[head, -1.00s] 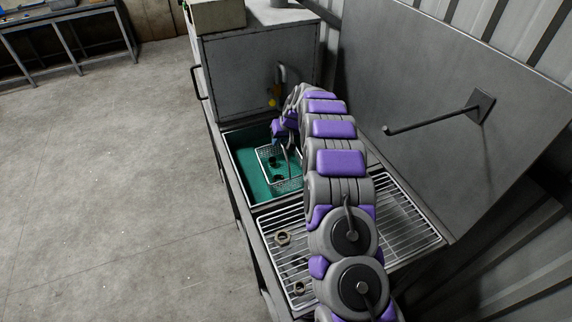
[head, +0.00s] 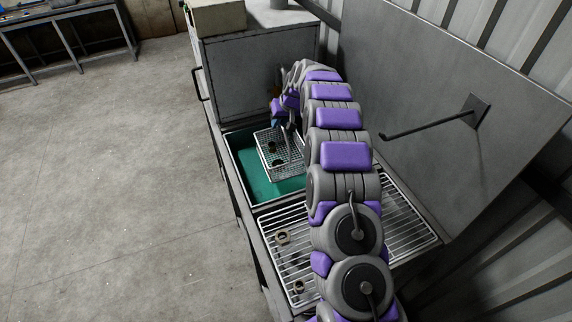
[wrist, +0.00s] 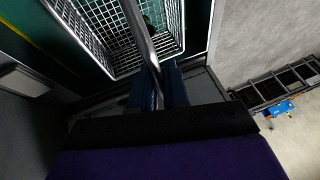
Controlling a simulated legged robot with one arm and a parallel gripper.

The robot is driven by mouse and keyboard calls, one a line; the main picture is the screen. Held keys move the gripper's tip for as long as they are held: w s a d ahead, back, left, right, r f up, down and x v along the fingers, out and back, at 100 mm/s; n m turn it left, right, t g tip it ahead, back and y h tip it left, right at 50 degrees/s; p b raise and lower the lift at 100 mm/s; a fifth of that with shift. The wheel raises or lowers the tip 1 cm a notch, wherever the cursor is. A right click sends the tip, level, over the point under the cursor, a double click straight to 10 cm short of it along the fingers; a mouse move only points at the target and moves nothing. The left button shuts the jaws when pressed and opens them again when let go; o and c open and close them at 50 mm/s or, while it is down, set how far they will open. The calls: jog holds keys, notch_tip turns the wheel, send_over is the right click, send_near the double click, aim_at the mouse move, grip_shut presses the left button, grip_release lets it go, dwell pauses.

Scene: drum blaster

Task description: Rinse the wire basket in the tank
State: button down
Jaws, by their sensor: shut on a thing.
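The wire basket (head: 268,158) is a silver mesh basket with a few dark ring-shaped parts in it. It hangs over the green liquid of the tank (head: 233,172), and its mesh walls show above the liquid. I cannot tell whether its bottom touches the liquid. In the wrist view the basket (wrist: 92,38) fills the upper left, with its metal handle (wrist: 140,38) running down to the blue fingertips. My gripper (head: 284,124) is shut on this handle; in the wrist view it (wrist: 158,88) appears at centre. My arm hides part of the tank's right side.
A slatted drain rack (head: 405,224) lies in front of the tank, with brass-coloured nuts (head: 282,238) on its left part. A hook rod (head: 430,124) sticks out from the grey back panel at right. A grey cabinet (head: 255,75) stands behind the tank. The floor at left is clear.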

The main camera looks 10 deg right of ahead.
jog(key=shift+r+p, duration=1.15)
jog(key=shift+r, duration=2.4)
